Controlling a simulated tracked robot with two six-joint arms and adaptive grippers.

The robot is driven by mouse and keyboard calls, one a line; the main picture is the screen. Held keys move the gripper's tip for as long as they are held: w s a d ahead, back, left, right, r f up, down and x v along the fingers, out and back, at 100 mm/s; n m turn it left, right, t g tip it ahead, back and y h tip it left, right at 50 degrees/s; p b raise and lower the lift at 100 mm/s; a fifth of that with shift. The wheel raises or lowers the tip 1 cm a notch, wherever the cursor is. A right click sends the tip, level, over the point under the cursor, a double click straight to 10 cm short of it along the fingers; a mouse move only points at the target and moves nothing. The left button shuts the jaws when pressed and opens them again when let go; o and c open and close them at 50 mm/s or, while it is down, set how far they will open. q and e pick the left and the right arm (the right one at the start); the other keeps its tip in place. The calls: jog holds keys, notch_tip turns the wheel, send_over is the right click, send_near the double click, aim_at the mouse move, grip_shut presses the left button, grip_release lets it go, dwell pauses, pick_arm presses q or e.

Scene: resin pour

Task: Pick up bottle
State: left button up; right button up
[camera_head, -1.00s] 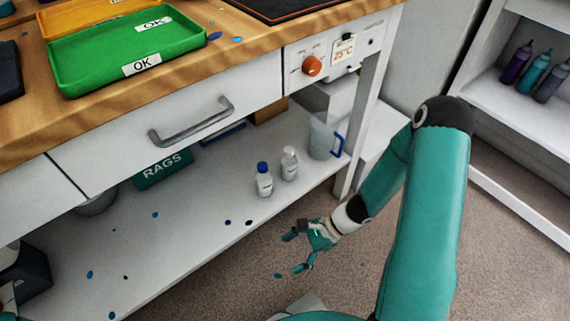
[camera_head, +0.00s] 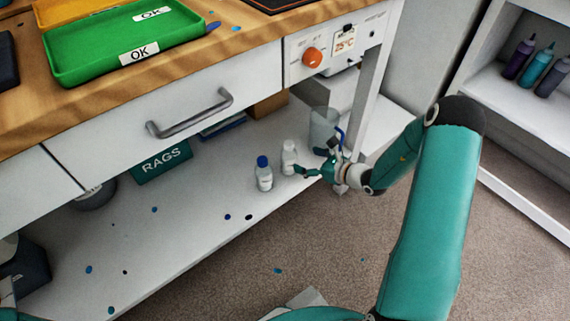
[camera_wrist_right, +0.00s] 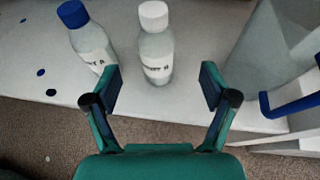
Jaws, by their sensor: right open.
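A bottle with a blue cap (camera_head: 264,174) stands upright on the low shelf (camera_head: 190,215) under the workbench. A bottle with a white cap (camera_head: 289,158) stands just to its right. My right gripper (camera_head: 308,160) is at the white-capped bottle's right side in the head view. In the right wrist view, its open fingers (camera_wrist_right: 160,92) point toward the white-capped bottle (camera_wrist_right: 156,50), which stands between and beyond the tips. The blue-capped bottle (camera_wrist_right: 88,42) is outside the left finger. Both labels are only partly readable. My left gripper is not in view.
A clear pitcher with a blue handle (camera_head: 323,130) stands close behind my right gripper; it also shows in the wrist view (camera_wrist_right: 262,55). A RAGS box (camera_head: 162,162) sits further left on the shelf. The bench drawer (camera_head: 190,115) overhangs the shelf.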

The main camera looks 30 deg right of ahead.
aim_at(295, 158)
jog(key=x, duration=0.3)
jog(key=b+x, duration=0.2)
jog(key=x, duration=0.1)
jog(key=b+x, duration=0.1)
jog(key=shift+a+f, duration=0.35)
jog(key=shift+f, duration=0.1)
jog(key=shift+w, duration=0.4)
jog(key=c, duration=1.4)
